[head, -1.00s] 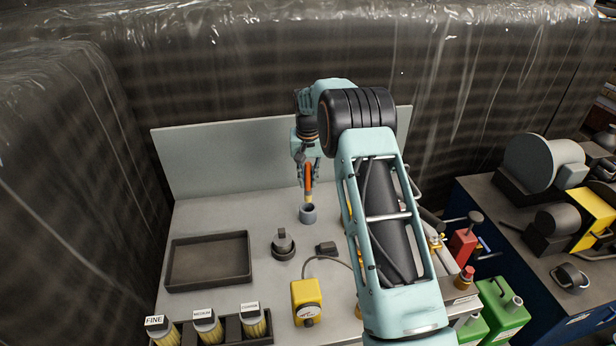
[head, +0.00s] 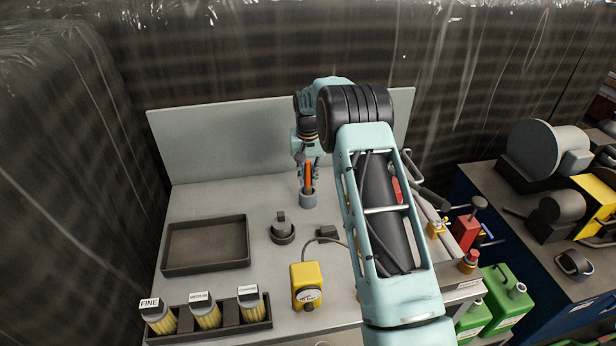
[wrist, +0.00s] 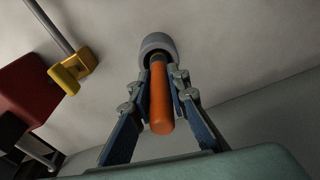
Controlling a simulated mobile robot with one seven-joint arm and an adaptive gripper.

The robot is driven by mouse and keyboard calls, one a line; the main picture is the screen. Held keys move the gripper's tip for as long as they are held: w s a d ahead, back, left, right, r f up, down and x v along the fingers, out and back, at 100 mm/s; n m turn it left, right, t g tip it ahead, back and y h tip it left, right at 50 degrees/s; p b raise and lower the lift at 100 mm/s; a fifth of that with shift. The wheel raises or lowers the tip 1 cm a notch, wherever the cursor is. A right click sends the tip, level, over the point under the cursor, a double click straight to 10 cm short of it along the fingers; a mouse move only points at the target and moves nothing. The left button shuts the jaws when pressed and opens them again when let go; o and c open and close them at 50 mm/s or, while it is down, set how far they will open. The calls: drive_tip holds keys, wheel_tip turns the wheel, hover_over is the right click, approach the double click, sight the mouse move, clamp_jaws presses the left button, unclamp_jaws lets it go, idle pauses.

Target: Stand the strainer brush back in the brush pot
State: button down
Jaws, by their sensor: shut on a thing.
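The strainer brush (head: 308,177) has an orange handle and stands about upright in my gripper (head: 307,180). My gripper is shut on the handle, which also shows between the fingers in the wrist view (wrist: 159,100). The brush pot (head: 308,200) is a small grey round cup on the bench, directly below my gripper. The brush's lower end is inside the pot's mouth, and the pot's rim shows around it in the wrist view (wrist: 155,44). How deep the brush sits, and whether it touches the bottom, is hidden.
A dark empty tray (head: 206,243) lies on the left of the bench. A dark round fitting (head: 282,229) and a yellow gauge box (head: 306,287) stand nearer. A rack of labelled cylinders (head: 206,312) is at the front left. A pale back panel (head: 220,145) stands behind the pot.

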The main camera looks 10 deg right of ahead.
drive_tip(key=c, duration=1.8)
unclamp_jaws()
drive_tip(key=shift+o, duration=0.2)
wheel_tip(320, 180, up, 12)
drive_tip(key=s, duration=0.1)
drive_tip(key=shift+s, duration=0.2)
drive_tip(key=shift+a, duration=0.15)
